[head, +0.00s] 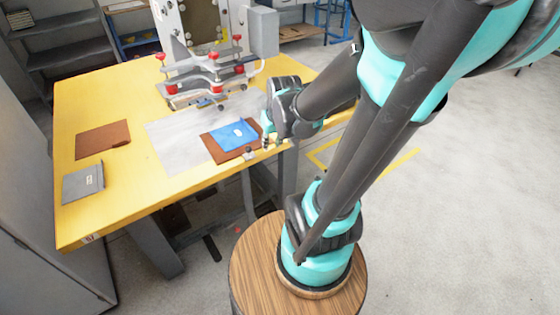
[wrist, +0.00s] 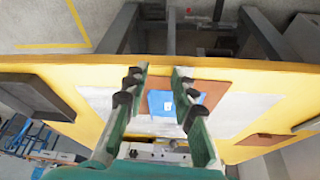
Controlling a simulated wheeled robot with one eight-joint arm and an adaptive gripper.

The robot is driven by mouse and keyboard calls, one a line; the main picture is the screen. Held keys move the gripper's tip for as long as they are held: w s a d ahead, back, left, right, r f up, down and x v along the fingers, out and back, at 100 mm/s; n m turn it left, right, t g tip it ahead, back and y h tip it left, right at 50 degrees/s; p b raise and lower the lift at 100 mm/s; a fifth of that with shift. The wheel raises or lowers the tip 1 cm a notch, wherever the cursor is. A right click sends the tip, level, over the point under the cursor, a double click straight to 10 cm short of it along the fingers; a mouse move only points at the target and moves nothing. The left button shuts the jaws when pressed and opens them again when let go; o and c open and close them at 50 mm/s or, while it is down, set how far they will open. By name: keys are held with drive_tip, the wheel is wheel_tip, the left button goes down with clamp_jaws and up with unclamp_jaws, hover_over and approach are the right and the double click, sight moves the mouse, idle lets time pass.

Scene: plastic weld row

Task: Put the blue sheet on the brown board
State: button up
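The blue sheet (head: 234,134), with a small white mark, lies flat on a brown board (head: 217,151) near the table's front edge. The board shows around its edges. A second brown board (head: 103,140) lies bare at the left of the table. My gripper (head: 266,142) is at the right end of the blue sheet, beside or just above it. In the wrist view its fingers (wrist: 158,82) are spread apart with nothing between them; the blue sheet (wrist: 158,104) and the brown board (wrist: 212,92) show below and beyond.
The yellow table (head: 110,204) also bears a grey sheet (head: 83,184) at the left front and a pale plate (head: 170,143) beside the nearer board. A clamp fixture with red knobs (head: 207,69) stands behind.

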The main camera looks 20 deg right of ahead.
drive_tip(key=s+f+m, duration=0.1)
drive_tip(key=s+f, duration=0.2)
drive_tip(key=s, duration=0.4)
drive_tip(key=shift+s+d, duration=0.2)
drive_tip(key=shift+d, duration=0.2)
